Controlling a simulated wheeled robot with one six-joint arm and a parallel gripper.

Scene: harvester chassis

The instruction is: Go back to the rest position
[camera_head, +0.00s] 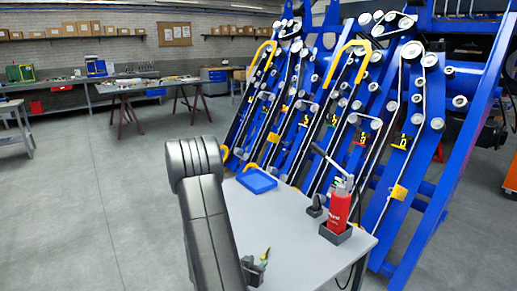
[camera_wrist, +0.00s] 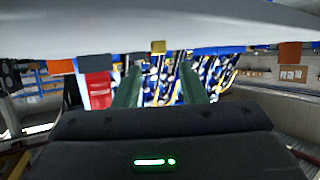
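My arm rises dark grey in front of the table in the head view and hides most of what is behind it. A small green and yellow piece shows just right of the arm; I cannot tell whether it is part of my gripper. In the wrist view my gripper (camera_wrist: 160,76) shows two green fingers well apart with nothing between them; the background is seen through the gap. The wrist picture looks upside down, with the pale table top along its upper edge.
The grey table (camera_head: 290,228) carries a blue tray (camera_head: 257,181), a red bottle (camera_head: 339,209) in a dark holder and a small dark item (camera_head: 316,207). The blue harvester chassis (camera_head: 335,105) stands close behind. Open floor (camera_head: 85,200) lies left; workbenches (camera_head: 150,86) stand farther back.

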